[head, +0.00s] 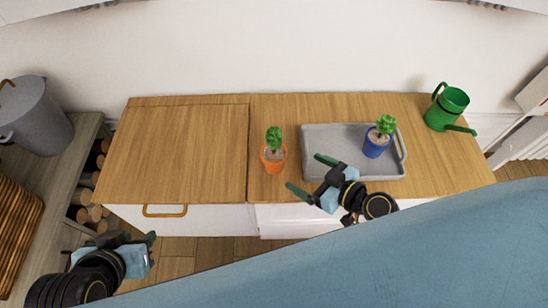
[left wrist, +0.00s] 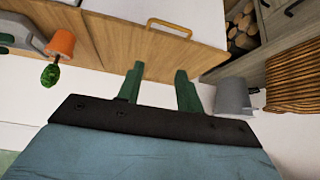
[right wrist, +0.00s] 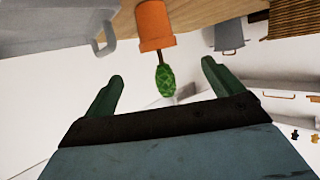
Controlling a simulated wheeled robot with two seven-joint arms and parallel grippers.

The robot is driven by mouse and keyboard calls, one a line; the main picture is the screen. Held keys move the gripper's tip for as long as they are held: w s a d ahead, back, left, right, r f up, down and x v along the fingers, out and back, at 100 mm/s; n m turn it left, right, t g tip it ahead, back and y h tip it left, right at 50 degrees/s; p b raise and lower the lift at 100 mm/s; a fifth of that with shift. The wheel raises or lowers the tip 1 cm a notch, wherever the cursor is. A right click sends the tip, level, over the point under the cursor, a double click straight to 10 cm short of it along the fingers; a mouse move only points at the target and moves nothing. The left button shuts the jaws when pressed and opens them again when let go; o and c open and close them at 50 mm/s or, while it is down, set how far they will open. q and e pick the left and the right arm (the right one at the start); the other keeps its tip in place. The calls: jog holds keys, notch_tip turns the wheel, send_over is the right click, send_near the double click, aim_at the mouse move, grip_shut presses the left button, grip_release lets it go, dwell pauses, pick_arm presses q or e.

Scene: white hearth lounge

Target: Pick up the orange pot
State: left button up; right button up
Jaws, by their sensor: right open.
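The orange pot (head: 273,160) holds a small green plant and stands upright on the wooden cabinet top, left of the grey tray. In the right wrist view the orange pot (right wrist: 154,25) is beyond the fingertips, between their directions. It also shows in the left wrist view (left wrist: 61,41) at the upper left. My right gripper (head: 306,175) is open and empty, to the right of the pot and apart from it, over the tray's left front corner. My left gripper (left wrist: 160,80) is open and empty, in front of the cabinet at the lower left of the head view.
A grey tray (head: 317,137) carries a blue pot (head: 375,146) with a plant. A green watering can (head: 448,108) stands at the right. The cabinet top left of the orange pot (head: 180,150) is clear. A grey bin (head: 35,118) stands at far left.

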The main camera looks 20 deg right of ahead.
aim_at(278, 156)
jog(key=x, duration=0.8)
jog(key=shift+w+d+r, duration=0.1)
jog(key=shift+d, duration=0.15)
jog(key=b+x, duration=0.1)
jog(key=x, duration=0.3)
jog(key=shift+w+a, duration=0.2)
jog(key=shift+w, duration=0.05)
jog(key=shift+w+a, duration=0.25)
jog(key=shift+w, duration=0.15)
pick_arm(q)
jog(key=w+r+t, duration=0.1)
jog(key=w+d+r+t, duration=0.1)
jog(key=w+d+r+t+h, duration=0.1)
jog(key=w, duration=0.1)
jog(key=shift+r, duration=0.15)
pick_arm(e)
jog(key=c, duration=1.4)
